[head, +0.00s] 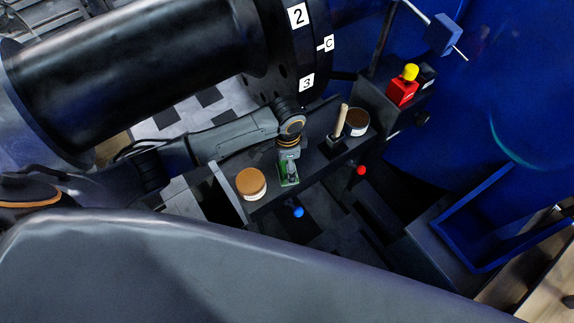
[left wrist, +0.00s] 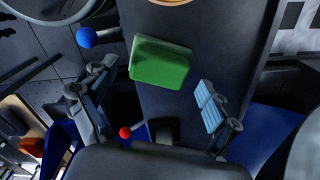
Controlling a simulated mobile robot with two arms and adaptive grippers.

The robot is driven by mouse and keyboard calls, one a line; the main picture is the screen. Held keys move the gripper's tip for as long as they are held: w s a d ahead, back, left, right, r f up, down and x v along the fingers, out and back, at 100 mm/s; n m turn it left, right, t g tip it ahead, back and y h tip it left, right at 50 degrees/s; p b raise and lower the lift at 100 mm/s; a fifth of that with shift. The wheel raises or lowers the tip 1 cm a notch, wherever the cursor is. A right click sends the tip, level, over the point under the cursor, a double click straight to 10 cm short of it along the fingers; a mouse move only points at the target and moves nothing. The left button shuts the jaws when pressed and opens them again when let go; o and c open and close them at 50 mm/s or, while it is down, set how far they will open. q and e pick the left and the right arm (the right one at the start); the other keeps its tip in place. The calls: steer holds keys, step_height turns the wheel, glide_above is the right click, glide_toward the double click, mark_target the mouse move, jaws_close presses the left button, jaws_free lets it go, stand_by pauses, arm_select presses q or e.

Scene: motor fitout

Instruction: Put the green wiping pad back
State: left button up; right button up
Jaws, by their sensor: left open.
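The green wiping pad (head: 284,181) lies on a dark narrow shelf (head: 318,160) in the head view, partly covered by my left gripper (head: 290,168). In the left wrist view the pad (left wrist: 160,62) is a plain green block, slightly turned, on the dark surface. My left gripper (left wrist: 158,85) is open and empty, with one finger to each side of the pad's position. The gripper is over the pad; I cannot tell whether it touches it. My right gripper is not in view.
A tan-lidded jar (head: 251,183) stands left of the pad. A wooden handle (head: 341,120) and a dark-topped jar (head: 357,122) stand to the right. Blue (head: 298,212) and red (head: 361,171) ball knobs sit below the shelf's front edge. A large black cylinder (head: 150,62) looms behind.

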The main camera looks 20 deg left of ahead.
arm_select(q)
step_height(320, 180, up, 5)
